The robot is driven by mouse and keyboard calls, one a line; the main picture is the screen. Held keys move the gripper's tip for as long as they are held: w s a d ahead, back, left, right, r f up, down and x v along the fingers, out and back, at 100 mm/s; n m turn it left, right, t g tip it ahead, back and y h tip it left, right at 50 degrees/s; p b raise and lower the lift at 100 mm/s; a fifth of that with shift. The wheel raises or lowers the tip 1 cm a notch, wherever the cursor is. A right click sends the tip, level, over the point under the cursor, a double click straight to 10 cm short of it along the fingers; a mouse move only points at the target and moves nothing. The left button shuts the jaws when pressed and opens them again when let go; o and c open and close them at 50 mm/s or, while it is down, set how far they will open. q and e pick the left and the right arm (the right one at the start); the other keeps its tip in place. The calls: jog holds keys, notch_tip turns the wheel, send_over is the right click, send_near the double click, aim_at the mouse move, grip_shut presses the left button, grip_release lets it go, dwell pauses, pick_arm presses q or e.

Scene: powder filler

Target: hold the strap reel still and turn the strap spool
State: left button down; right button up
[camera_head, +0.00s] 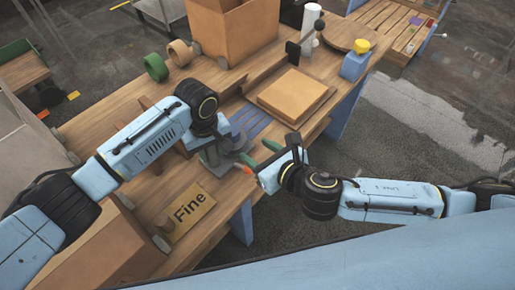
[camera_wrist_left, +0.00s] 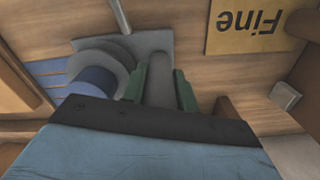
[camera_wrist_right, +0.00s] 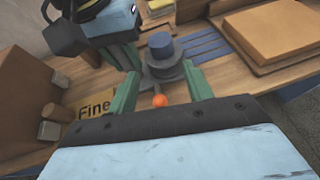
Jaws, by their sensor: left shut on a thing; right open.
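The strap reel (camera_head: 215,157) is a grey device on a plate at the table's near edge. It has stacked grey discs (camera_wrist_left: 112,58) and a blue round hub (camera_wrist_right: 160,43), which I take as the strap spool. My left gripper (camera_wrist_left: 160,88) is shut on a grey upright part of the reel, one green finger on each side; in the head view my left arm hides it. My right gripper (camera_wrist_right: 161,88) is open at the reel's near side. An orange knob (camera_wrist_right: 159,101) on the reel sits between its fingers, with gaps on both sides.
Blue straps (camera_head: 250,122) run across the table beyond the reel. A "Fine" card (camera_head: 188,212) lies on the near left. A flat brown box (camera_head: 292,95), a large carton (camera_head: 235,30) and green and tan tape rolls (camera_head: 156,67) stand further back.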

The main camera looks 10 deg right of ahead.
jog(key=n, duration=0.1)
jog(key=n+g+y, duration=0.6)
send_near(238, 131)
jog(key=x, duration=1.2)
jog(key=shift+a, duration=0.15)
jog(key=c, duration=0.7)
